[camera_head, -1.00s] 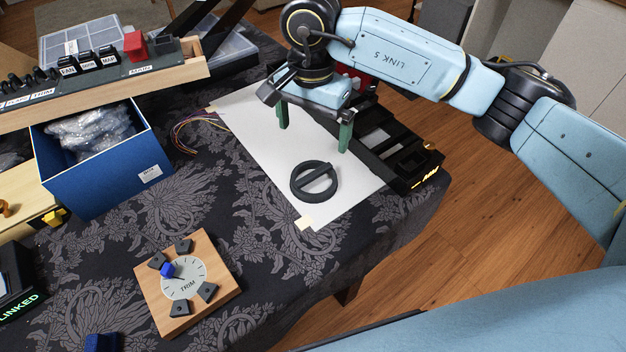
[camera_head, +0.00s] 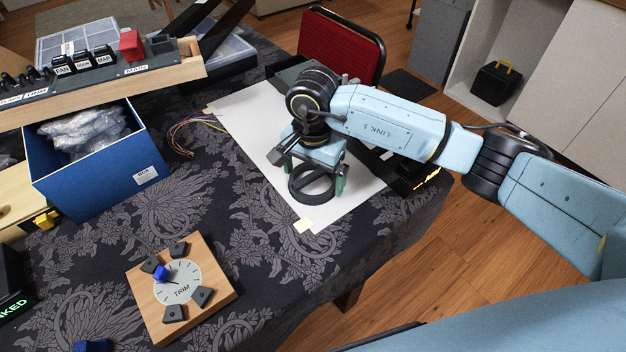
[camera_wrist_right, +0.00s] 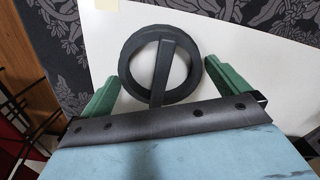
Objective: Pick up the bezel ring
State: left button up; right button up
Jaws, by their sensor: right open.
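The bezel ring (camera_head: 296,192) is a black ring with a bar across it. It lies on the white sheet (camera_head: 352,199) on the table. My right gripper (camera_head: 313,178) is over it, with green fingers. In the right wrist view the ring (camera_wrist_right: 124,68) lies between and just beyond the open fingers (camera_wrist_right: 160,85), with a finger on either side. I cannot tell whether they touch it. The gripper hides the far part of the ring in the head view. My left gripper is not in view.
A wooden TRIM dial block (camera_head: 215,290) with a blue marker and several black pieces sits on the dark cloth. A blue box (camera_head: 100,180) of plastic bags and a switch panel (camera_head: 110,75) stand left. A black slotted tray (camera_head: 420,175) lies right of the sheet.

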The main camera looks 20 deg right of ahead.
jog(key=shift+c, duration=0.4)
jog(key=c, duration=0.8)
